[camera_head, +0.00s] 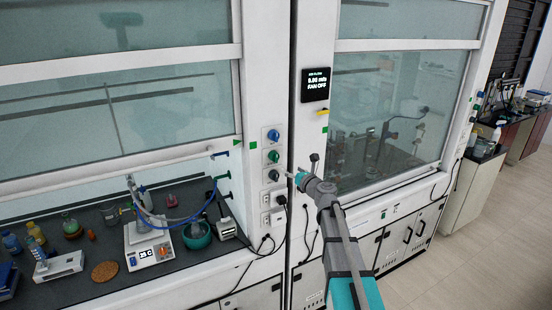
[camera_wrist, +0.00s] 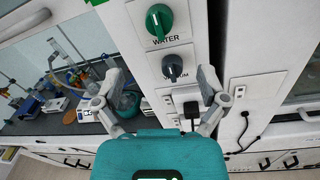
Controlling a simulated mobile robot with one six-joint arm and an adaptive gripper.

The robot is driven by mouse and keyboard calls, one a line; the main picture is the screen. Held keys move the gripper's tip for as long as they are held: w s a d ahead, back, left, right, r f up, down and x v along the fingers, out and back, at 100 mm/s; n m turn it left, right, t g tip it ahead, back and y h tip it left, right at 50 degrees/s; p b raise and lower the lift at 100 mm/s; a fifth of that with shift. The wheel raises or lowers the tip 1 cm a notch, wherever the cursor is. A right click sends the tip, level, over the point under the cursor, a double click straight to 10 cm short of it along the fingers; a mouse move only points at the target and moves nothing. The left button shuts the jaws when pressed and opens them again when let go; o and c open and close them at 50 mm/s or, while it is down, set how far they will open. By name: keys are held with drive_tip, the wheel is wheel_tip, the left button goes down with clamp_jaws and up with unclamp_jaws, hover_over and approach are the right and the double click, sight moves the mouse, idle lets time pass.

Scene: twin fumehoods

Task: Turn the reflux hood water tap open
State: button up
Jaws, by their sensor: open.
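The green water tap (camera_head: 273,156) is a round knob on the white post between the two hoods. It also shows at the top of the wrist view (camera_wrist: 159,22), with the label WATER below it. The dark vacuum knob (camera_wrist: 172,67) sits under it, also seen in the head view (camera_head: 273,175). My gripper (camera_head: 286,175) is in front of the post, at about the vacuum knob's height in the head view. In the wrist view my gripper (camera_wrist: 160,80) has its two fingers wide apart, with nothing held. The water tap is beyond the fingertips.
A blue knob (camera_head: 273,135) is above the water tap. Sockets with plugged cords (camera_head: 280,200) are below. The left hood holds a hotplate (camera_head: 148,248) with blue tubing, a teal bowl (camera_head: 197,235) and bottles. The right hood's glass sash (camera_head: 395,110) is lowered.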

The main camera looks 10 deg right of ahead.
sight(278, 159)
drive_tip(key=x, duration=1.2)
drive_tip(key=c, duration=1.1)
